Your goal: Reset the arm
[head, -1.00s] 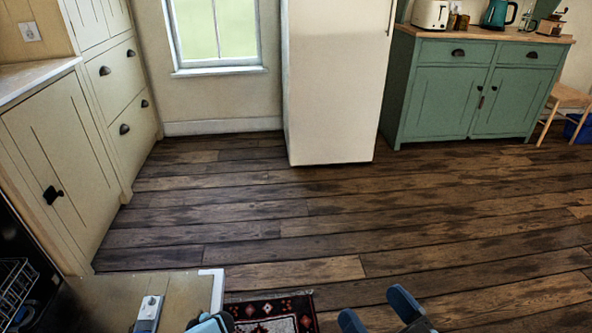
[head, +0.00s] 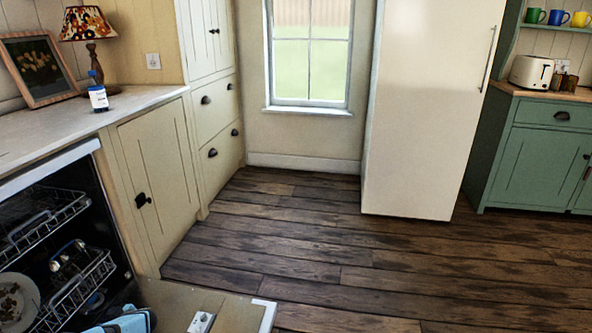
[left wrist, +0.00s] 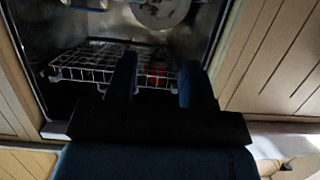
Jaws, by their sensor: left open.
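My left gripper (left wrist: 157,82) shows in the left wrist view with its two dark blue fingers apart and nothing between them. Behind the fingers is the wire lower rack of the open dishwasher (left wrist: 98,70), with a small red thing at the back. Part of my left arm or gripper, light blue and dark, shows at the bottom left edge of the head view, in front of the dishwasher. My right gripper is out of view.
The dishwasher racks (head: 75,290) hold a plate (head: 18,300) and small items. Its lowered door (head: 235,312) juts out over the floor. A blue-capped bottle (head: 98,97), lamp (head: 88,35) and picture frame (head: 40,68) stand on the counter (head: 60,130). The wooden floor (head: 350,260) is clear.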

